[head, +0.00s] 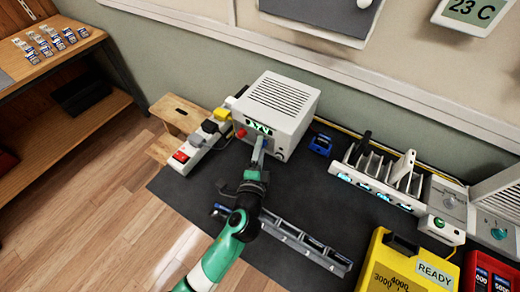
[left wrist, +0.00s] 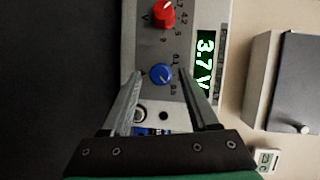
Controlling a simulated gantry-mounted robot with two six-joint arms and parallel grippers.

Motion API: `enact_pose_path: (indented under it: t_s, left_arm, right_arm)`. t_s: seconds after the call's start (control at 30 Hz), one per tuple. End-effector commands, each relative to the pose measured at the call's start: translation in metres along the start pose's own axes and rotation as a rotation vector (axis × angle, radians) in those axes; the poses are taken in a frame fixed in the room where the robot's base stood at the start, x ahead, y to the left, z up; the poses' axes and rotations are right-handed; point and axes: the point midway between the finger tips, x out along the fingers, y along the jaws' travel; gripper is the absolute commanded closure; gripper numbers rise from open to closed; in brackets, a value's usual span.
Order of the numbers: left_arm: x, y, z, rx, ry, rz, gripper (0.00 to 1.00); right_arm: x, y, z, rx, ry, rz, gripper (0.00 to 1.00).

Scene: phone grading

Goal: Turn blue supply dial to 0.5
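The white supply box (head: 290,90) stands at the back of the dark mat, its front partly hidden by my left gripper (head: 261,150). The left wrist view shows its face with a blue dial (left wrist: 161,74), a red dial (left wrist: 164,14) and a green display (left wrist: 206,60) reading 3.7 V. A scale with small numbers surrounds the blue dial; its exact setting is too small to read. My left gripper (left wrist: 160,76) is open, one finger on each side of the blue dial, with visible gaps. I cannot tell how deep the fingertips reach. My right gripper is not in view.
A power strip (head: 203,143) with plugs lies left of the supply. A metal rail (head: 300,241) crosses the mat (head: 180,190) in front. A slotted rack (head: 378,175) stands right, with a yellow bin (head: 400,270) and a red bin (head: 485,270) nearer.

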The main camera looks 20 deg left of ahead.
Motion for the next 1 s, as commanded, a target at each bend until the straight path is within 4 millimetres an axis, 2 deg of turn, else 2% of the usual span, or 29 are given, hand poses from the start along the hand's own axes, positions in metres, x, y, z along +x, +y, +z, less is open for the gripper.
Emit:
enact_pose_path:
  t_s: [0.27,0.37,0.7,0.83,1.0]
  left_arm:
    - [-0.006,-0.001,-0.001,0.000,0.002,0.000,0.40]
    - [-0.022,-0.003,-0.001,0.000,0.002,0.001,0.40]
    - [-0.099,-0.001,-0.001,0.001,0.004,0.002,0.40]
    - [-0.113,-0.001,-0.001,0.000,0.002,0.001,0.40]
    - [-0.117,0.000,0.000,-0.001,0.000,-0.001,0.40]
  right_arm:
    - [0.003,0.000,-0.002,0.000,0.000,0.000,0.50]
    - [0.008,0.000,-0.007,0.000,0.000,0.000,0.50]
    - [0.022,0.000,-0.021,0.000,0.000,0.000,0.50]
    - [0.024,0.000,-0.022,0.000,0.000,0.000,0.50]
    - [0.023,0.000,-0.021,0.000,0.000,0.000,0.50]
